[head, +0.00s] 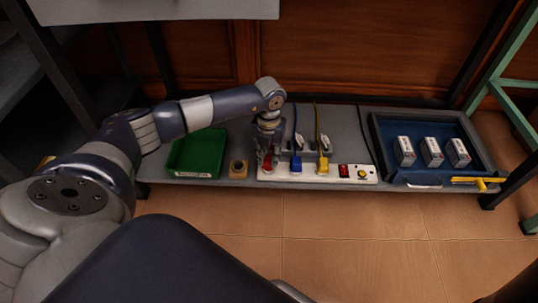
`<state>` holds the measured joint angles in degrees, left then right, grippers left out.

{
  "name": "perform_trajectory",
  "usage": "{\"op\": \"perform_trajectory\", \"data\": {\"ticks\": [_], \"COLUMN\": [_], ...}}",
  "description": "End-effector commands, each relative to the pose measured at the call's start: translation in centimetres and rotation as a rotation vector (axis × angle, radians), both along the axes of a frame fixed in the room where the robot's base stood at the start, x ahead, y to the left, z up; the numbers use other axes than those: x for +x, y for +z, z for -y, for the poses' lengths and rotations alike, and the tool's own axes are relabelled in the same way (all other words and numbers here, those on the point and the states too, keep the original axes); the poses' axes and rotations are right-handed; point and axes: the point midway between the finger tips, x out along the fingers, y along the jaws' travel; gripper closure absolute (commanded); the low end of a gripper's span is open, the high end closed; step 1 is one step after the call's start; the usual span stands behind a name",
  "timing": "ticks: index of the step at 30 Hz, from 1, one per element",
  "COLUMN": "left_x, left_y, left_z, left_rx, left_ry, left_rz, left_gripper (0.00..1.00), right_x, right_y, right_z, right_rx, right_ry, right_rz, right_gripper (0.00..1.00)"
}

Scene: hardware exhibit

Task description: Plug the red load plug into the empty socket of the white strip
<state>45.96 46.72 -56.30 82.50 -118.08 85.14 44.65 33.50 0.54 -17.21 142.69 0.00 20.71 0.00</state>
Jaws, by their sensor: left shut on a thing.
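The white strip (310,173) lies along the front of a low grey shelf. A blue plug (295,166) and a yellow plug (322,168) sit in it, with cords running back. A red switch (344,171) and a yellow button (362,174) are at its right end. My left gripper (268,161) points down over the strip's left end and is shut on the red load plug (267,162). The plug is partly hidden by the fingers. I cannot tell whether it is seated in the socket under it or just above. My right gripper is not in view.
A green tray (196,172) and a small tan block with a dark hole (238,169) stand left of the strip. Dark and green frame legs flank the shelf.

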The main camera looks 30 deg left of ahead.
Motion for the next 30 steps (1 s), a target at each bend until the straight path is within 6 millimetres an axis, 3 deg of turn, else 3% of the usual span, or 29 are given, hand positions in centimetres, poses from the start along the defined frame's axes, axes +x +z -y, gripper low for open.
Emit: {"op": "perform_trajectory", "data": {"ticks": [15, 16, 19, 26, 30], "left_x": [0.01, 0.02, 0.01, 0.01, 0.00], "left_y": [-0.51, -0.52, -0.50, -0.49, -0.50], "left_z": [0.01, 0.00, 0.00, 0.00, -0.01], "left_rx": [0.000, 0.000, 0.000, 0.000, 0.000], "left_ry": [0.000, 0.000, 0.000, 0.000, 0.000], "left_rz": [0.000, 0.000, 0.000, 0.000, 0.000], "left_gripper": [1.00, 0.75, 0.54, 0.54, 0.34], "right_x": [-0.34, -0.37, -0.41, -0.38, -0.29], "right_y": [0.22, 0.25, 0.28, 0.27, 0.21], "right_z": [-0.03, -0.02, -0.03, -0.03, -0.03], "right_rx": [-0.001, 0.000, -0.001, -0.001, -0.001], "right_ry": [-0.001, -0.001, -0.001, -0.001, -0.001], "right_rz": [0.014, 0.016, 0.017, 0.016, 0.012], "right_gripper": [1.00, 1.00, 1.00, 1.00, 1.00]}}
